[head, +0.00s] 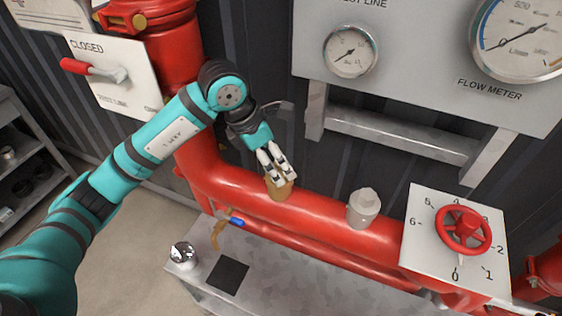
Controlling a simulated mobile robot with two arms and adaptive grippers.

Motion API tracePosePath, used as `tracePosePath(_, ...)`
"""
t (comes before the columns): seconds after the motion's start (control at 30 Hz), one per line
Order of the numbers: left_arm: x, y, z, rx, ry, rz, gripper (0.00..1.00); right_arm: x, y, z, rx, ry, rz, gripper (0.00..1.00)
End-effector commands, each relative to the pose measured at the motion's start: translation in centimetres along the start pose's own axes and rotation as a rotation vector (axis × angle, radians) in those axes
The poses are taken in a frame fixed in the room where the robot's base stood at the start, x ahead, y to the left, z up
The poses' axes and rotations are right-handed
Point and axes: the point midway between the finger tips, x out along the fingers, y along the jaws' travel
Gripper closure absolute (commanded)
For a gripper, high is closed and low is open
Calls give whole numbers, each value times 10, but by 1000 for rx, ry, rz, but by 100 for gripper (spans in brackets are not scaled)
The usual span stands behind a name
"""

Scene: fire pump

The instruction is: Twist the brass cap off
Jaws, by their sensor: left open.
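The brass cap (279,190) sits on top of the big red horizontal pipe (325,213), near the middle of the view. My left gripper (277,178) reaches down to it from above, with its fingers at the cap's upper part. The fingers are open, and they hide part of the cap's top. I cannot tell whether they touch it. My right gripper is not in view.
A grey capped fitting (363,207) stands on the pipe to the right. Further right is a red handwheel (463,230) on a numbered plate. A blue-handled valve (236,222) and a metal bench (290,285) lie below. A gauge panel (430,75) is behind.

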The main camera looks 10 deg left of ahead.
Motion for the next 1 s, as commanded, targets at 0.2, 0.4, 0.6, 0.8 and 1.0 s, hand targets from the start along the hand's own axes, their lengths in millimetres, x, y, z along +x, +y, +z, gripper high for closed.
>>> tracePosePath(0.2,32,0,1,-2,0,-2,10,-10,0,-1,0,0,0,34)
tracePosePath(0.4,44,0,0,0,-1,1,10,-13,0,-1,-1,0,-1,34)
tracePosePath(0.6,46,0,0,0,-2,1,10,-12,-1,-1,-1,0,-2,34)
tracePosePath(0.8,46,0,0,0,-1,1,26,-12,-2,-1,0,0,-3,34)
tracePosePath(1.0,46,0,0,0,-1,1,52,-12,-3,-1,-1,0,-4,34)
